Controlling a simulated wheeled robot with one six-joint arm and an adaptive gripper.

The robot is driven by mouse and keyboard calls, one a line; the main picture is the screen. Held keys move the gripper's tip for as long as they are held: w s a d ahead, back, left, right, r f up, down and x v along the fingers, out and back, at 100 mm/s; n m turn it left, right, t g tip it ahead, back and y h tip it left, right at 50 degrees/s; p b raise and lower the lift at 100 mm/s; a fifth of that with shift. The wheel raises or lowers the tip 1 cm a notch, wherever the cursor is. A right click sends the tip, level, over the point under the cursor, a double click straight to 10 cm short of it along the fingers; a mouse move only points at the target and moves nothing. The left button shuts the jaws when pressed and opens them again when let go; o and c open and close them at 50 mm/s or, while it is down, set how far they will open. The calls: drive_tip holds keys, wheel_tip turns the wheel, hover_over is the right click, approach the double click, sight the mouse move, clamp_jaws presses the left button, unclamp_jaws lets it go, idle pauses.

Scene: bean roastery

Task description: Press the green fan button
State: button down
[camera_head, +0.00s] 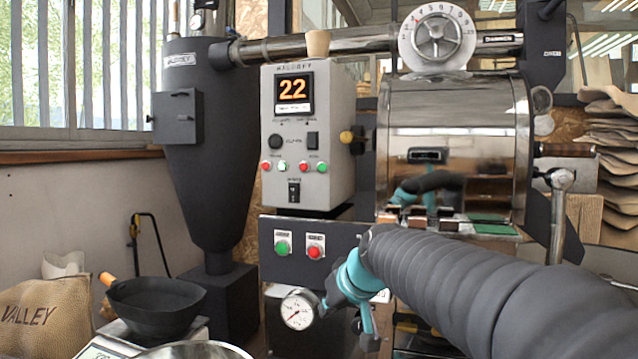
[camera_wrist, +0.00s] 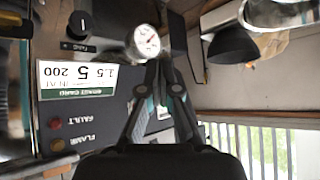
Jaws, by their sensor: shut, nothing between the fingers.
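A large green button (camera_head: 283,247) sits on the dark lower front panel (camera_head: 268,267) of the roaster, left of a large red button (camera_head: 314,252). Its label is too small to read. Small green buttons (camera_head: 281,165) also sit among red ones on the grey control box (camera_head: 325,190). My gripper (camera_wrist: 159,66) is shut and empty in the wrist view, its fingertips close together near the round gauge (camera_wrist: 146,41) in the picture. I cannot make out the large green button in the wrist view.
The white gauge (camera_head: 298,311) stands below the panel, left of my wrist. A black pan (camera_head: 157,306) sits on a scale (camera_head: 110,345) at lower left. The upside-down wrist view shows a card (camera_wrist: 78,88) and the FAULT lamp (camera_wrist: 55,123).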

sight(323, 167)
drive_tip(key=w+a+r+n+t+y, duration=0.2)
drive_tip(key=w+a+r+n+t, duration=0.15)
drive_tip(key=w+r, duration=0.65)
wheel_tip(323, 167, up, 15)
drive_tip(key=w+n+t+y, duration=0.1)
drive_tip(key=w+n+t, duration=0.1)
drive_tip(key=n+t, duration=0.2)
drive_tip(key=a+n, duration=0.1)
drive_tip(key=n, duration=0.2)
drive_tip(key=shift+w+y+b, duration=0.3)
drive_tip(key=shift+b, duration=0.1)
drive_tip(key=shift+f, duration=0.1)
drive_tip(key=w+d+p, duration=0.3)
drive_tip(key=w, duration=0.5)
drive_tip(key=shift+w, duration=0.15)
drive_tip(key=shift+w+d, duration=0.1)
drive_tip(key=shift+w+d, duration=0.1)
drive_tip(key=shift+w, duration=0.2)
